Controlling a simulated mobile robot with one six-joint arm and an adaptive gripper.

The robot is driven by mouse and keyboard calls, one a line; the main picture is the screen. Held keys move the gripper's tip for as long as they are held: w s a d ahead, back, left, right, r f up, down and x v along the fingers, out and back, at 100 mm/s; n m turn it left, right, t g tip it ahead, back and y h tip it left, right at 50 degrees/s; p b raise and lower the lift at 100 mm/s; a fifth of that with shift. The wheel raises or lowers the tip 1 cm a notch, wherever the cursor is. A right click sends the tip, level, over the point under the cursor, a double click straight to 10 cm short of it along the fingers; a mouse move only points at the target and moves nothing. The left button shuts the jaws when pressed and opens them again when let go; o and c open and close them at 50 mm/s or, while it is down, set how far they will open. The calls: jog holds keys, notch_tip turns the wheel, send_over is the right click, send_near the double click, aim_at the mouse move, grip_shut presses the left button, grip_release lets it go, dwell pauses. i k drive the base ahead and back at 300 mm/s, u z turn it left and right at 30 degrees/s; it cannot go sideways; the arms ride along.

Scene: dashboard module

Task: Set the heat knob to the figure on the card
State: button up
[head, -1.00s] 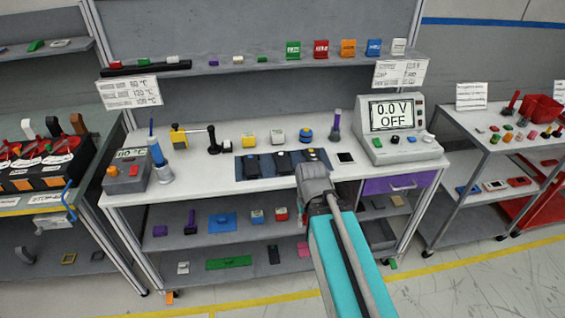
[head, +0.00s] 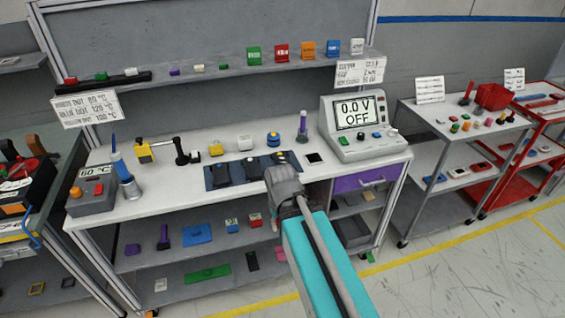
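The heat station is a grey box (head: 92,191) at the left end of the white workbench. Its display reads 60 °C, and an orange knob (head: 75,192) sits at its left. A blue-tipped iron stands in a holder (head: 124,176) beside it. A white card (head: 86,107) hangs from the shelf above, with lines for dots that seem to read 60, 120 and 100 °C; the small print is blurred. My gripper (head: 282,181) is over the bench's front edge, well right of the knob. It is seen from behind, and its fingertips are hidden.
A dark blue mat (head: 210,183) with dark modules lies mid-bench, just behind my gripper. A yellow-and-black stand (head: 146,150) is behind the iron. A power supply (head: 361,126) reading 0.0 V OFF stands at the right. Trolleys stand further right; open floor lies in front.

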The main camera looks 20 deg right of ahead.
aim_at(76, 192)
jog(key=u, duration=1.25)
